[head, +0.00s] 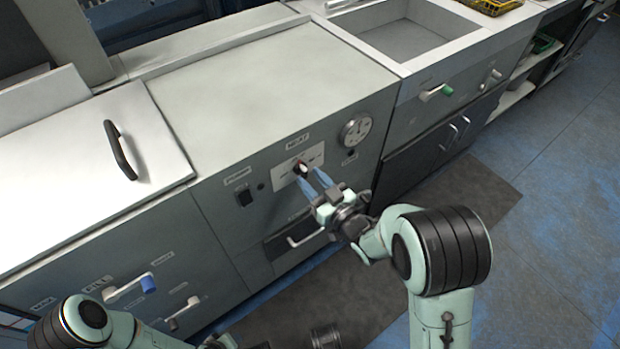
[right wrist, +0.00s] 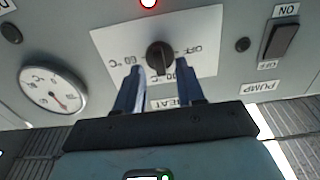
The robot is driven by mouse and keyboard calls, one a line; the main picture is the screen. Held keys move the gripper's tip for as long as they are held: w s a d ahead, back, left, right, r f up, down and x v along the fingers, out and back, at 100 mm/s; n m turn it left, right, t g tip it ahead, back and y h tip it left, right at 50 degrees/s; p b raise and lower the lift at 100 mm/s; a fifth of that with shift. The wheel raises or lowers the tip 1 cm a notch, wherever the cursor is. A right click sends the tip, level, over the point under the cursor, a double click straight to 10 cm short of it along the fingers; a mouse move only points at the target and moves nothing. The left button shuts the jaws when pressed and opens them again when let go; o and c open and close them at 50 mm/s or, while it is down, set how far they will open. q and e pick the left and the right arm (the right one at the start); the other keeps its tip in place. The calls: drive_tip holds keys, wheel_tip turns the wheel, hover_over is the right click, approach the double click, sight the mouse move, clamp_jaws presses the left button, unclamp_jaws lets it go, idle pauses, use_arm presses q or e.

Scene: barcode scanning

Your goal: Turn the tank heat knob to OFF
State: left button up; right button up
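The heat knob (head: 301,168) is a small dark knob on a white plate in the grey front panel, under a HEAT label. In the right wrist view the knob (right wrist: 160,58) stands on its plate (right wrist: 208,42), which is marked 60 °C on one side and OFF on the other, upside down. Its grip ridge looks near upright in that picture; I cannot tell which mark it points to. My right gripper (head: 314,182) is open in front of the knob, its blue fingers (right wrist: 159,78) spread to either side of it, apart from it. My left gripper is out of view.
A round dial gauge (head: 356,130) and a pump rocker switch (head: 244,197) flank the plate. A red lamp (right wrist: 148,3) shows near the knob. A drawer handle (head: 306,238) sits below. A blue-handled valve (head: 148,284) is at lower left. The floor at right is clear.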

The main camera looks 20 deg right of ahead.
drive_tip(key=shift+w+a, duration=0.2)
drive_tip(key=shift+w, duration=0.35)
clamp_jaws()
